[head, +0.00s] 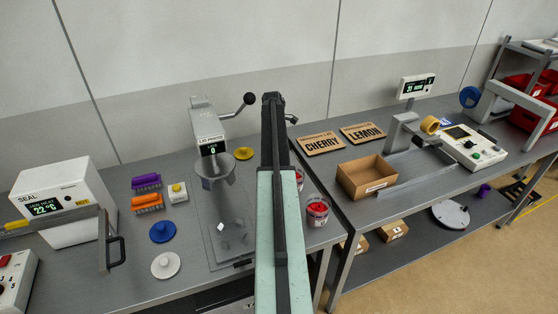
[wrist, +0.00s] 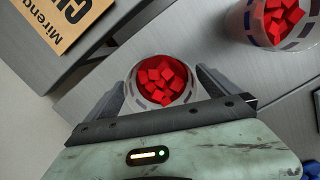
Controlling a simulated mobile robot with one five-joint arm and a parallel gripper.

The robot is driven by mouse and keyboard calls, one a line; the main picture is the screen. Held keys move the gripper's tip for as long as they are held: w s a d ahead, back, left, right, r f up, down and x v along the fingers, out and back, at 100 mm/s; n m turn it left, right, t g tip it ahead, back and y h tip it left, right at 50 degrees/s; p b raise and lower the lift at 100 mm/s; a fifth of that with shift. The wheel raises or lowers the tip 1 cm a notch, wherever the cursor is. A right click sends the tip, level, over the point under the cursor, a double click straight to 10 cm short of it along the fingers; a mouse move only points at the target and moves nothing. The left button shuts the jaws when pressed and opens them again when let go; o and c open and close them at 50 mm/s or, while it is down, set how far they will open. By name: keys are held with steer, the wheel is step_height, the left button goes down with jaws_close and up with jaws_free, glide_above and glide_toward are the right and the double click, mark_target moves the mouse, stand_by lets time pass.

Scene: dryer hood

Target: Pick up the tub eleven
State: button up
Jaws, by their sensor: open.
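Two clear tubs hold red cubes; I cannot read a number on either. In the wrist view one tub (wrist: 162,82) sits between the two fingers of my gripper (wrist: 160,78), which is open with a finger on each side. I cannot tell whether the fingers touch it. The other tub (wrist: 276,22) stands apart at the upper right, partly out of frame. In the head view one tub (head: 317,211) stands right of my arm, near the bench edge. Another tub (head: 300,178) is mostly hidden behind my arm. The fingers are hidden there.
A CHERRY sign (head: 322,142) and a LEMON sign (head: 362,133) lie on the right bench beside an open cardboard box (head: 366,177). A lid press (head: 213,150) stands left of my arm. A white sealing machine (head: 65,200) stands at far left.

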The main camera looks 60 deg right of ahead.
step_height(320, 180, down, 4)
steer(key=shift+s+r+b, duration=0.15)
steer(key=shift+r+b, duration=0.1)
steer(key=shift+b, duration=0.85)
steer(key=shift+r, duration=0.15)
steer(key=c, duration=1.6)
step_height(320, 180, up, 10)
steer(key=p, duration=1)
steer(key=shift+r+p, duration=0.15)
steer(key=shift+p, duration=0.15)
steer(key=shift+c, duration=0.2)
